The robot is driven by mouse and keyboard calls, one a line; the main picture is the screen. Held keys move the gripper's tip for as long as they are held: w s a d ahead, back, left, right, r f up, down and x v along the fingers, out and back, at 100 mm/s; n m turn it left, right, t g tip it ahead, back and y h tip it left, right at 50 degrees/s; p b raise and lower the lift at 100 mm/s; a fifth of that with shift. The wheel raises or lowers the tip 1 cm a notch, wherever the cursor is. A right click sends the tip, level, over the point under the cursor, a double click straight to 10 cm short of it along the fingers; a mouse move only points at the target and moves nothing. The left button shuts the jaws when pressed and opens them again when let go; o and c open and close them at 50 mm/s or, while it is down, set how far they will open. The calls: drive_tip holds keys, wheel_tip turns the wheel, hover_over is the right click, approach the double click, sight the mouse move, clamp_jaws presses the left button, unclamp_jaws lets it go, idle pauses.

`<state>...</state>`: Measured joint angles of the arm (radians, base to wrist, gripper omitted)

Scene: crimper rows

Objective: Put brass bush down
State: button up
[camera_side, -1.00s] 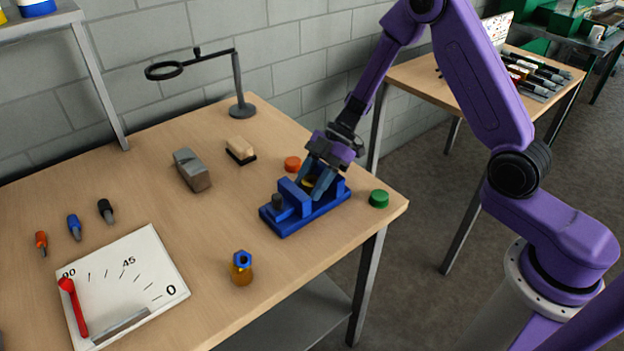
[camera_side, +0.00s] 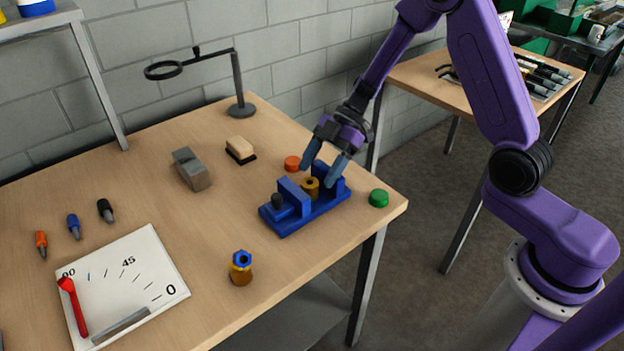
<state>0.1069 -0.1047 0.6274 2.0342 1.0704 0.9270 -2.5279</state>
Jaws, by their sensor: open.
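The brass bush (camera_side: 310,187) stands in the blue vice-like fixture (camera_side: 290,222), between its middle block and its right end block. Its ring-shaped top with a dark hole shows. I cannot tell whether the blocks touch it. My gripper (camera_side: 324,174) is open and empty just above the bush, its two blue-grey fingers spread on either side and pointing down. The fingers look clear of the bush.
An orange button (camera_side: 292,163) and a green button (camera_side: 379,198) flank the fixture. A grey block (camera_side: 191,169), a brush (camera_side: 240,150) and a magnifier stand (camera_side: 240,108) lie behind. The table's right edge is close.

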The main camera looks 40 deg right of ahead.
drive_tip(key=s+v, duration=0.1)
drive_tip(key=v, duration=0.8)
drive_tip(key=s+a+r+m+g+h, duration=0.1)
drive_tip(key=s+a+h, duration=0.15)
drive_tip(key=s, duration=0.45)
drive_tip(key=s+a+r+m+g+h, duration=0.1)
drive_tip(key=s+a+g+h, duration=0.15)
drive_tip(key=s, duration=0.45)
drive_tip(key=s+d+m+t+h, duration=0.1)
drive_tip(key=s+d+m+t, duration=0.1)
drive_tip(key=s, duration=0.5)
drive_tip(key=s+d+r+m+t+h, duration=0.1)
drive_tip(key=s+d+m+t+h, duration=0.1)
drive_tip(key=s, duration=0.6)
drive_tip(key=shift+d+r+h, duration=0.3)
drive_tip(key=shift+d, duration=0.55)
